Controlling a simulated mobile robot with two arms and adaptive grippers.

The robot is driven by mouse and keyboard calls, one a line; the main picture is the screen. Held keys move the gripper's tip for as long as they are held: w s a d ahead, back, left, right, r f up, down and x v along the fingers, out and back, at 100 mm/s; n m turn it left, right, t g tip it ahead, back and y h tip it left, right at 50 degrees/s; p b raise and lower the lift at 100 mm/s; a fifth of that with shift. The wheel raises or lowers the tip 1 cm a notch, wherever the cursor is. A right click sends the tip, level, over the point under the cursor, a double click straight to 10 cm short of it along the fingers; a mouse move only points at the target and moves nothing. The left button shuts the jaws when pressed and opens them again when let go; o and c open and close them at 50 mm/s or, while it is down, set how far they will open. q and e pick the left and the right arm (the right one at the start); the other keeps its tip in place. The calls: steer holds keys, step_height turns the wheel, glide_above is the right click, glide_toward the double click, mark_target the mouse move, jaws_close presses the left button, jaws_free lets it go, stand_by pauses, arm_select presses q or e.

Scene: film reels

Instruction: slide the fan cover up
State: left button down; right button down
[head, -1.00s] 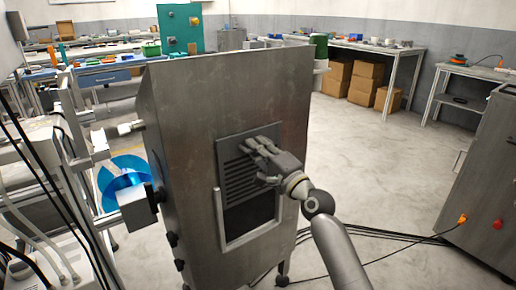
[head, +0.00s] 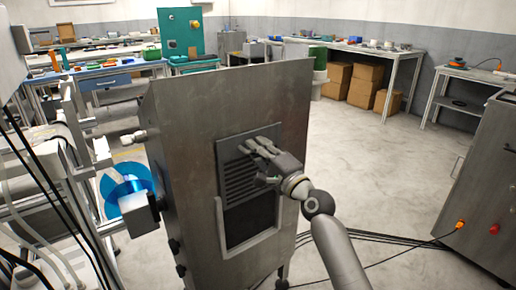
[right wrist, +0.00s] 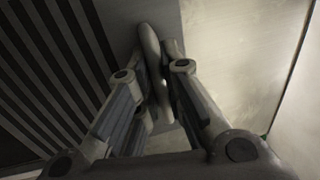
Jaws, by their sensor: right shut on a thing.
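The fan cover (head: 238,184) is a dark slatted plate on the front of a grey metal cabinet (head: 180,105). It sits high in a pale U-shaped frame (head: 224,246), with a dark opening (head: 250,220) showing below it. My right gripper (head: 255,150) is at the cover's upper right part, shut on the cover's handle. In the right wrist view the fingers (right wrist: 158,75) close around the upright bar-like handle (right wrist: 153,60), with the cover's slats (right wrist: 50,70) at left. The fingers hide part of the handle. My left gripper is not in view.
A blue reel (head: 125,187) and a machine with cables stand left of the cabinet. Another metal cabinet (head: 485,190) is at the right. Black cables lie on the floor at lower right. Open floor (head: 370,165) lies between the cabinets.

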steer(key=shift+r, duration=0.55)
steer(key=c, duration=1.6)
jaws_free()
steer(key=shift+o, duration=0.3)
steer(key=shift+f, duration=0.15)
steer(key=shift+f, duration=0.15)
steer(key=v, duration=1.2)
